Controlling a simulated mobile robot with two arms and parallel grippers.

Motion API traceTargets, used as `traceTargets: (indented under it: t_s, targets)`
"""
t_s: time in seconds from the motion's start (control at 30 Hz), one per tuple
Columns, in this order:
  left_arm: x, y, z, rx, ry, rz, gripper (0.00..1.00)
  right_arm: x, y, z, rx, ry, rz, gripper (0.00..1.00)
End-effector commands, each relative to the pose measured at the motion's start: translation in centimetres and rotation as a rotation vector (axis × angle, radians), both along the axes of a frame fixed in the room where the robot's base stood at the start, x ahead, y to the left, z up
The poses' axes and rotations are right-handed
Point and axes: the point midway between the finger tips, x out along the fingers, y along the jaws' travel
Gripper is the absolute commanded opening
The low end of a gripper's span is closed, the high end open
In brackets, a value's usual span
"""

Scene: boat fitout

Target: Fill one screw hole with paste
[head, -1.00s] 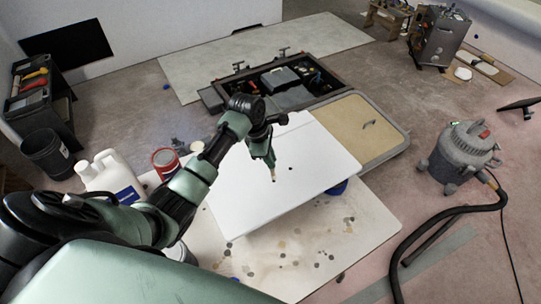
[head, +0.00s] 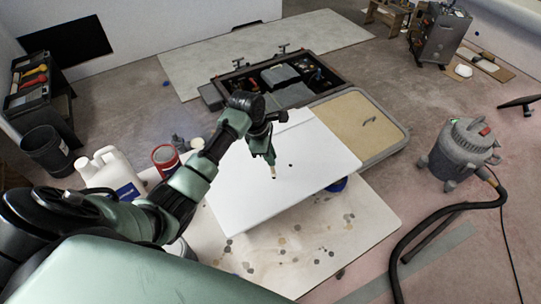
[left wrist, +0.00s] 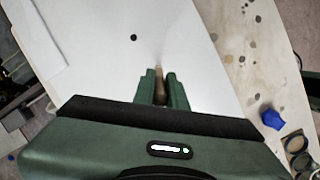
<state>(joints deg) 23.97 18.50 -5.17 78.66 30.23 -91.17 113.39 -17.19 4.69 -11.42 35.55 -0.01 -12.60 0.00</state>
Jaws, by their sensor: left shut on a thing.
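A white panel (head: 300,146) lies flat, and it also fills the middle of the left wrist view (left wrist: 95,55). A small dark screw hole (head: 290,165) shows in it, and one hole (left wrist: 134,37) shows in the left wrist view, ahead and left of the fingers. My left gripper (head: 270,158) points down over the panel. It is shut on a slim tan-brown tool (left wrist: 160,82), whose tip is close to the panel, left of the hole. I cannot tell whether the tip touches. No paste is recognisable. My right gripper is out of view.
The panel rests above a stained board (head: 350,215), with blue supports (head: 338,185) at its edge. A white jug (head: 112,175) and a red can (head: 165,158) stand left. Behind are an open tool case (head: 285,80) and a beige hatch (head: 360,125). A vacuum (head: 462,150) stands right.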

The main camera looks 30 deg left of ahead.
Motion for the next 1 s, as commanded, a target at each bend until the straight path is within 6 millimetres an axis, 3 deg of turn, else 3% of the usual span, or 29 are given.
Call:
traceTargets:
  t_s: [1.0]
  targets:
    - [-0.02,-0.02,-0.84,-0.001,0.001,0.001,0.0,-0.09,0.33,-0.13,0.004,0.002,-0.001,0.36]
